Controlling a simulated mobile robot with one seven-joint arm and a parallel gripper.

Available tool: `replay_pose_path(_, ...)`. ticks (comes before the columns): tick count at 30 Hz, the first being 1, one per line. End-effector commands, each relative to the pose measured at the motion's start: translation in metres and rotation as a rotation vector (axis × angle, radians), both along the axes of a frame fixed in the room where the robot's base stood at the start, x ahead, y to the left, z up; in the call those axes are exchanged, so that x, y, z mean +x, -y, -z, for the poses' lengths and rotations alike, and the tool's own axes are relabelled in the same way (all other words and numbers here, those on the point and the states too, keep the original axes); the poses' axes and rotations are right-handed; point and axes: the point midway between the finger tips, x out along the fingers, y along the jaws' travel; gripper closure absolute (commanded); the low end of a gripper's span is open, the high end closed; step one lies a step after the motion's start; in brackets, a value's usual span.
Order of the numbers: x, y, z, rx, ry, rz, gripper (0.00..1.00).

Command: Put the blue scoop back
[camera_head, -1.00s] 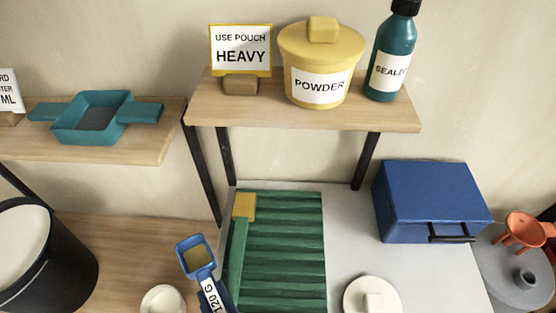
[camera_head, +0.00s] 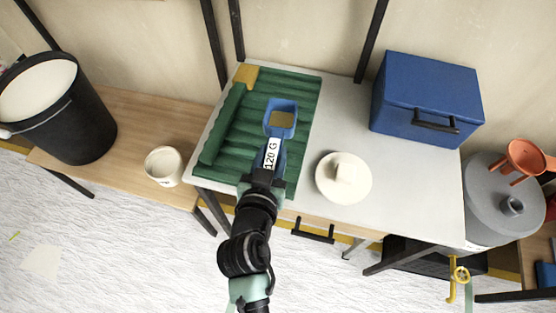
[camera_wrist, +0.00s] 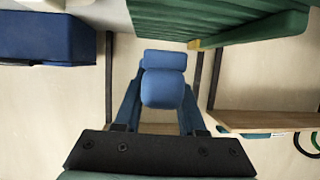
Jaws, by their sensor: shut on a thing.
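The blue scoop (camera_head: 280,121) has a square cup and a white "120 G" label on its handle. A yellowish-brown patch shows inside the cup. My gripper (camera_head: 264,177) is shut on the handle's near end and holds the scoop over the green ridged mat (camera_head: 300,98). I cannot tell how high it is above the mat. In the wrist view, the scoop (camera_wrist: 165,86) sits at the middle, seen from behind, beyond the dark gripper body; the label is hidden there.
A white lid (camera_head: 330,190) and a blue box (camera_head: 426,95) stand right of the mat on the grey table (camera_head: 388,175). A black bucket (camera_head: 88,130) and a white cup (camera_head: 163,166) are left.

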Motion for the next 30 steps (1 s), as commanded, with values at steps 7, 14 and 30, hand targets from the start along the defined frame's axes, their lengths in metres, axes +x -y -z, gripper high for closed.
replay_pose_path(7, 0.045, -0.004, -0.013, 0.010, -0.009, 0.078, 1.00)
replay_pose_path(14, 0.052, -0.004, -0.023, 0.009, -0.025, 0.094, 1.00)
replay_pose_path(30, 0.052, -0.004, 0.022, 0.008, -0.028, 0.092, 1.00)
